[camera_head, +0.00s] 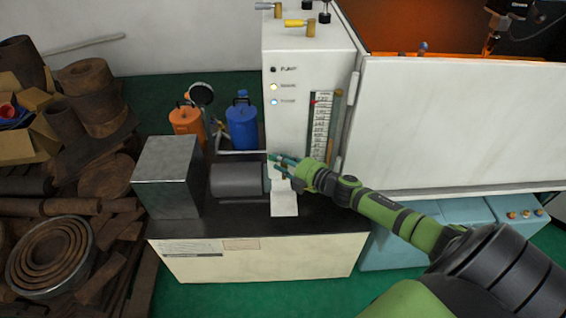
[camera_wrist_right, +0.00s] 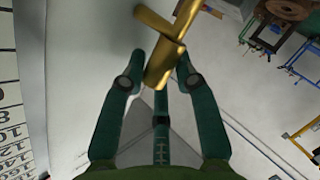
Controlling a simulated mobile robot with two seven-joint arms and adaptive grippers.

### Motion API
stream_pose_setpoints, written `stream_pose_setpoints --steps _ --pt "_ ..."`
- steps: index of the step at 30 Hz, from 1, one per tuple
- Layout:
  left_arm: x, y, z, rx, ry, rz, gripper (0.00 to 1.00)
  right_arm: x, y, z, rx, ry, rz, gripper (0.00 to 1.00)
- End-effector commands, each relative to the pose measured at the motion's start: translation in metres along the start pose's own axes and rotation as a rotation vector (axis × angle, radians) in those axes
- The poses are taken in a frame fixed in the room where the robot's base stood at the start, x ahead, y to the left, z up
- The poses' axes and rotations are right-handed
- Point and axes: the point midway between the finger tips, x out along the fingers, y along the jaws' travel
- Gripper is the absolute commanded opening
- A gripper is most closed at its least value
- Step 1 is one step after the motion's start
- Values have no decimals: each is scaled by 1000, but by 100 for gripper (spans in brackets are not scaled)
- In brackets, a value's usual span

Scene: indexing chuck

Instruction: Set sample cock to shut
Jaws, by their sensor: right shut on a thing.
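The brass sample cock (camera_wrist_right: 164,60) shows in the right wrist view as a thick bar with a crossing arm at its top. My right gripper (camera_wrist_right: 158,80) has its green fingers on both sides of the bar's lower end and is shut on it. The cock is mostly hidden by the fingers there. My left gripper is in neither view.
The white cabinet (camera_head: 300,60) carries lamps, a scale and valves on top, one with a yellow handle (camera_head: 299,22). A metal box (camera_head: 167,175) and orange (camera_head: 186,121) and blue (camera_head: 242,125) canisters stand left. Rusty scrap (camera_head: 95,85) fills the far left.

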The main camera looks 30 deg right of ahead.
Motion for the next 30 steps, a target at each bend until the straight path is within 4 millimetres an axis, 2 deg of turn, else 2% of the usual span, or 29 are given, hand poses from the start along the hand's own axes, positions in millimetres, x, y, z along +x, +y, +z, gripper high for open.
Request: stream_pose_setpoints --steps 16,22,30 --pt "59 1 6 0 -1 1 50 -1 -4 4 -91 321 -199 0" --pt "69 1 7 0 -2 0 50 -2 -3 3 -101 373 -232 0" --pt "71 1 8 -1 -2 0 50 -3 -2 1 -105 393 -246 0"
